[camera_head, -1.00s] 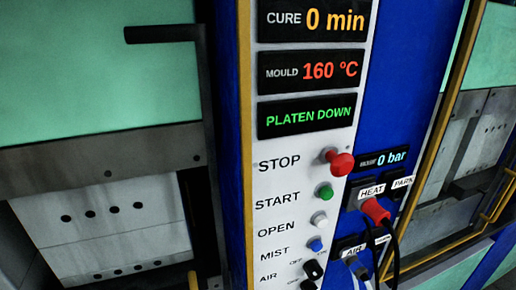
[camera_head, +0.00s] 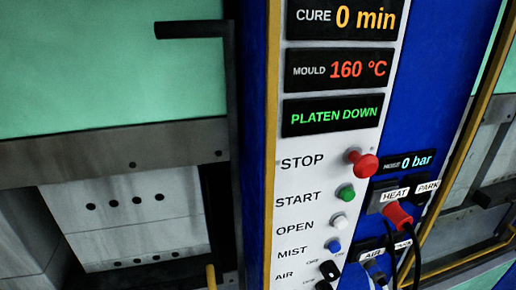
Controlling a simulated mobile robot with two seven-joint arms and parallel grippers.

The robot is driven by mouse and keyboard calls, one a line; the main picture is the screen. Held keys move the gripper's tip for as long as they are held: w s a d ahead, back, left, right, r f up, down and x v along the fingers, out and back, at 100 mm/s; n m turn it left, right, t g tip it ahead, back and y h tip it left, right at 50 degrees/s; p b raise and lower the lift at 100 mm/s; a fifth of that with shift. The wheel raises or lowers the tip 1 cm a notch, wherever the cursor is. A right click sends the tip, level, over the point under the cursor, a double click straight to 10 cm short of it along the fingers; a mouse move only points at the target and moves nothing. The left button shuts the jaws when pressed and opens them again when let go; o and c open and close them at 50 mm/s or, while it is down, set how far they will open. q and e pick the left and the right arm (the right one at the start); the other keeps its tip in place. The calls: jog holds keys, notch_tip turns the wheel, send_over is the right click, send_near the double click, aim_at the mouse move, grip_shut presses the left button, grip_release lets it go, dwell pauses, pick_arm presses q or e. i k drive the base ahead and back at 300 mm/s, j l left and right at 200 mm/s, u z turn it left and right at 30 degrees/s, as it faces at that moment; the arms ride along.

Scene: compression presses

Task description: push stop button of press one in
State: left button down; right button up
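The red mushroom-shaped stop button (camera_head: 365,164) stands out from the white control panel (camera_head: 325,153), beside the word STOP. It appears to project from the panel on a short stem. Below it are a green START button (camera_head: 346,193), a white OPEN button (camera_head: 340,221) and a blue MIST button (camera_head: 333,246). The displays read CURE 0 min, MOULD 160 °C (camera_head: 339,69) and PLATEN DOWN (camera_head: 333,115). Neither of my grippers is in view.
Left of the panel is the press opening with a perforated pale block (camera_head: 130,215) and a dark bar handle (camera_head: 190,29). To the right, a red HEAT plug (camera_head: 397,215) and dark cables hang from sockets by a 0 bar display (camera_head: 406,162). Another press frame stands at far right.

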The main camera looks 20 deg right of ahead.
aim_at(366, 166)
jog(key=k+l, duration=0.1)
jog(key=l, duration=0.85)
jog(key=l+z, duration=0.1)
jog(key=l, duration=0.85)
jog(key=k, duration=0.05)
